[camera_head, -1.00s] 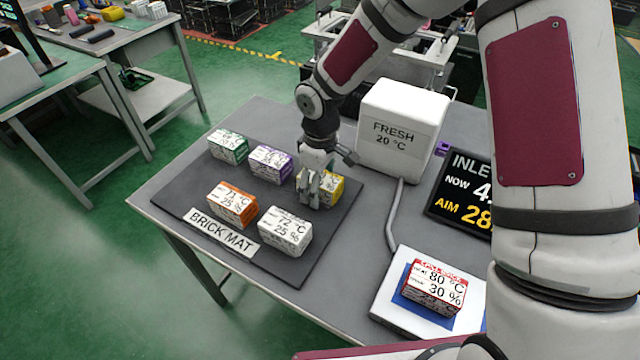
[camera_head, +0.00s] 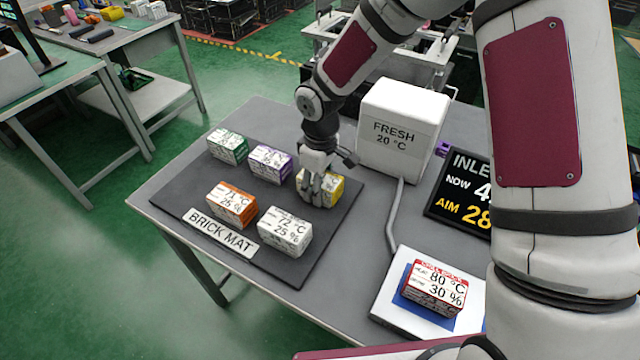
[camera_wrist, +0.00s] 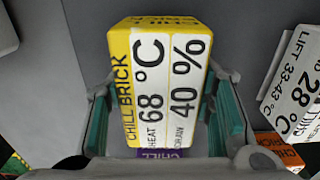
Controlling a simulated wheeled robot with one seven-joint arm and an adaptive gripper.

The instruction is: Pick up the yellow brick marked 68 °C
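The yellow brick (camera_head: 336,186) sits at the right back of the dark brick mat (camera_head: 185,193). In the wrist view, the yellow-and-white brick (camera_wrist: 165,85) shows "CHILL BRICK", 68 °C and 40 %. My gripper (camera_head: 318,196) is over it, fingers pointing down and partly hiding it in the head view. In the wrist view, the teal-padded fingers of my gripper (camera_wrist: 163,120) stand on either side of the brick, with a narrow gap at the right; contact at the left is unclear. The gripper looks open around the brick.
Green (camera_head: 228,146), purple (camera_head: 270,163), orange (camera_head: 233,204) and white (camera_head: 285,231) bricks stand on the mat. A white FRESH box (camera_head: 402,130) stands behind right. A red-topped brick (camera_head: 434,288) lies on a white-and-blue pad. A dark display (camera_head: 460,195) is at right.

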